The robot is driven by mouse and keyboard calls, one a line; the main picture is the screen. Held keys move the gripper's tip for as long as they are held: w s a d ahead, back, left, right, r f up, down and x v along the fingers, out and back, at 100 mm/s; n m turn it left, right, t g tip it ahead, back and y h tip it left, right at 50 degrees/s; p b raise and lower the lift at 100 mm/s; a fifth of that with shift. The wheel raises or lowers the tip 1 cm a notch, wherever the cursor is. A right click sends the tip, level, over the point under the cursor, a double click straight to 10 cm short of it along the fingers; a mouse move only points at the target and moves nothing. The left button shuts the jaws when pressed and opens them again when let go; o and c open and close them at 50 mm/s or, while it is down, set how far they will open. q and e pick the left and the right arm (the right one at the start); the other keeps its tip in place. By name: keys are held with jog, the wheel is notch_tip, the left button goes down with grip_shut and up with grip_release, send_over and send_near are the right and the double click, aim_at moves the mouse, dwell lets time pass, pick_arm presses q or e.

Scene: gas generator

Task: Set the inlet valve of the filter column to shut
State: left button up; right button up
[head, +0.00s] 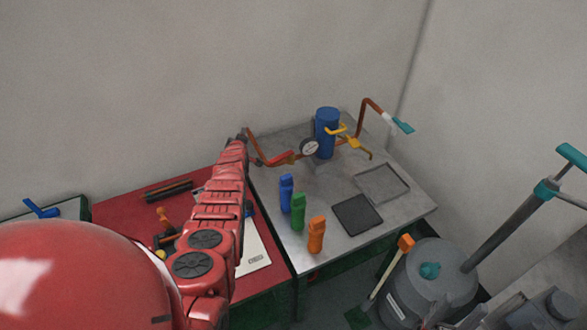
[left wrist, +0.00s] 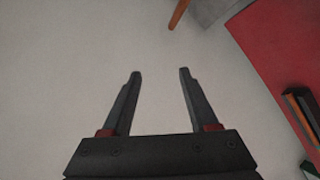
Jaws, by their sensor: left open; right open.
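The blue filter column (head: 326,133) stands at the back of the grey table, with a round gauge (head: 309,147) at its left. A copper pipe (head: 254,143) runs to its left side and carries an orange-red handle (head: 287,158). A yellow valve handle (head: 355,144) sits at its right. A right pipe (head: 372,104) carries a teal handle (head: 403,126). I cannot tell their settings. My left gripper (left wrist: 156,75) is open and empty near the wall, short of the left pipe (left wrist: 180,13). My right gripper (head: 462,317) is open, partly cut off at bottom right, far from the column.
Blue, green (head: 298,211) and orange (head: 316,235) bottles stand on the grey table (head: 395,212) beside a dark pad (head: 357,215) and a grey tray (head: 381,182). The red table (head: 115,213) holds tools. A grey tank (head: 432,275) stands front right.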

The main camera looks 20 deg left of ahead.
pick_arm(q)
jog(key=s+d+r+m+t, duration=0.1)
jog(key=d+r+m+t, duration=0.3)
jog(key=d, duration=0.4)
jog(key=s+d+r+m+t, duration=0.25)
jog(key=d+m+t, duration=0.2)
jog(key=d, duration=0.35)
jog(key=s+d+r+m+t+h, duration=0.3)
jog(key=s+d+r+m+t, duration=0.2)
jog(key=s+d, duration=0.8)
jog(key=shift+s+d+r+t, duration=0.25)
jog(key=shift+s+r+t, duration=0.75)
jog(key=shift+r, duration=0.95)
jog(key=shift+w, duration=0.1)
jog(key=shift+c, duration=0.2)
